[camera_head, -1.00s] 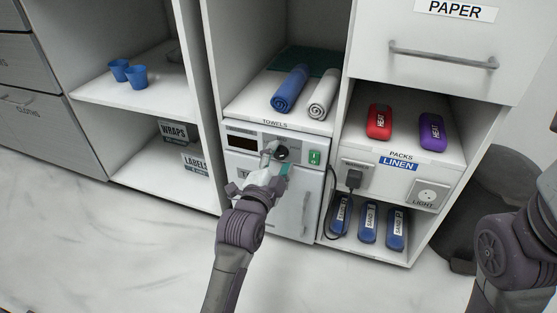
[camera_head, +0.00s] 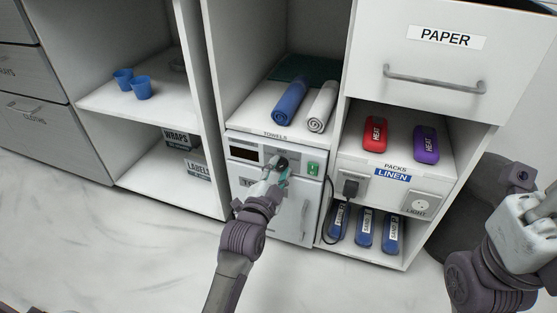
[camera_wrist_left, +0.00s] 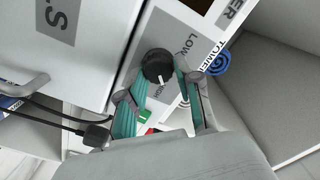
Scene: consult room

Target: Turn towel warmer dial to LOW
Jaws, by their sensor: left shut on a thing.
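The towel warmer (camera_head: 279,218) is a white unit with a dark display and a handled door, low in the cabinet. Its black round dial (camera_head: 281,163) is on the front panel; in the left wrist view the dial (camera_wrist_left: 158,65) has a white mark on its lower side, toward the HIGH label (camera_wrist_left: 156,91). The LOW label (camera_wrist_left: 188,43) is on its upper right. My left gripper (camera_head: 275,174) is at the panel, shut on the dial, a finger on either side. My right gripper (camera_head: 527,228) is partly in view at the right edge; its fingers are not clear.
A green switch (camera_head: 313,169) is right of the dial. Rolled towels (camera_head: 291,102) lie on the shelf above. A black plug and cord (camera_head: 350,187) are beside the warmer, near blue sand packs (camera_head: 365,229). Marble-look floor (camera_head: 120,250) is clear in front.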

